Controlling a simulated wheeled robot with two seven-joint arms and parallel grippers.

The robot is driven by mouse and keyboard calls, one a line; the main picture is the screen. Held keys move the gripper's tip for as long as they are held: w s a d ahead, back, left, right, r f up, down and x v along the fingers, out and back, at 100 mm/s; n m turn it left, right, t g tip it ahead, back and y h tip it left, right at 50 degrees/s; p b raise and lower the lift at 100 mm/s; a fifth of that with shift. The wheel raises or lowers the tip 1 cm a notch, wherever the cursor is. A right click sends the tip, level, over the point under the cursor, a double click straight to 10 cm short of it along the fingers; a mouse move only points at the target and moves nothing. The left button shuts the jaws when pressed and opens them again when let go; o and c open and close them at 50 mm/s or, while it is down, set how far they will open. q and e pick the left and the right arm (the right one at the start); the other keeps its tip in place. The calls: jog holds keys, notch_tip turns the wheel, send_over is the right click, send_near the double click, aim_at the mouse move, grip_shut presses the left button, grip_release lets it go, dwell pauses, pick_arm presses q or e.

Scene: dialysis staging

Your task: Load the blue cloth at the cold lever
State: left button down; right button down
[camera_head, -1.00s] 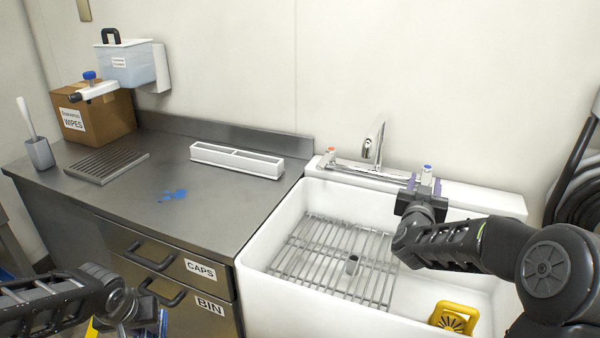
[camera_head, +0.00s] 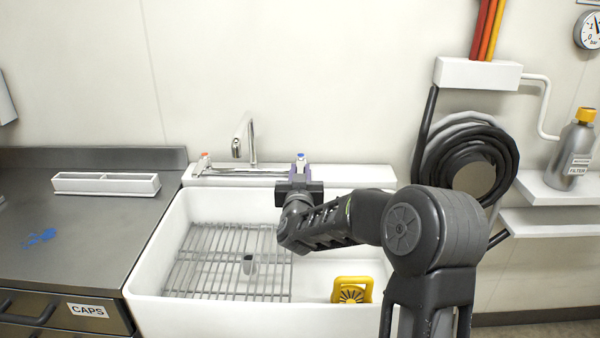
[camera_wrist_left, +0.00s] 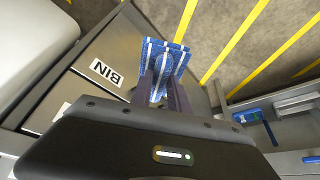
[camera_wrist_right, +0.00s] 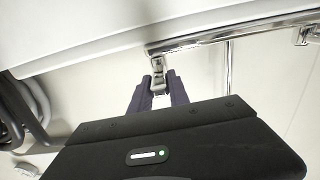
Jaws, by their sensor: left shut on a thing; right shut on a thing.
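The cold lever (camera_head: 301,157), with a blue cap, stands at the right end of the tap bar behind the sink. My right gripper (camera_head: 300,174) is at the lever and shut on it. The right wrist view shows the lever's chrome part (camera_wrist_right: 159,72) between the fingers. The blue cloth (camera_wrist_left: 163,62), checked with white lines, is between the fingers of my left gripper (camera_wrist_left: 162,85), which is shut on it. It hangs above the floor beside the drawer labelled BIN. The left arm and the cloth are outside the head view.
The white sink (camera_head: 150,262) holds a wire rack (camera_head: 215,265) and a yellow object (camera_head: 352,290). A steel counter (camera_head: 90,220) with a blue spill (camera_head: 40,237) and a white divided tray (camera_head: 105,184) is at left. A coiled black hose (camera_head: 465,155) hangs at right.

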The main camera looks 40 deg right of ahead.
pick_arm(q)
jog(key=shift+f, duration=0.1)
dwell(0.7)
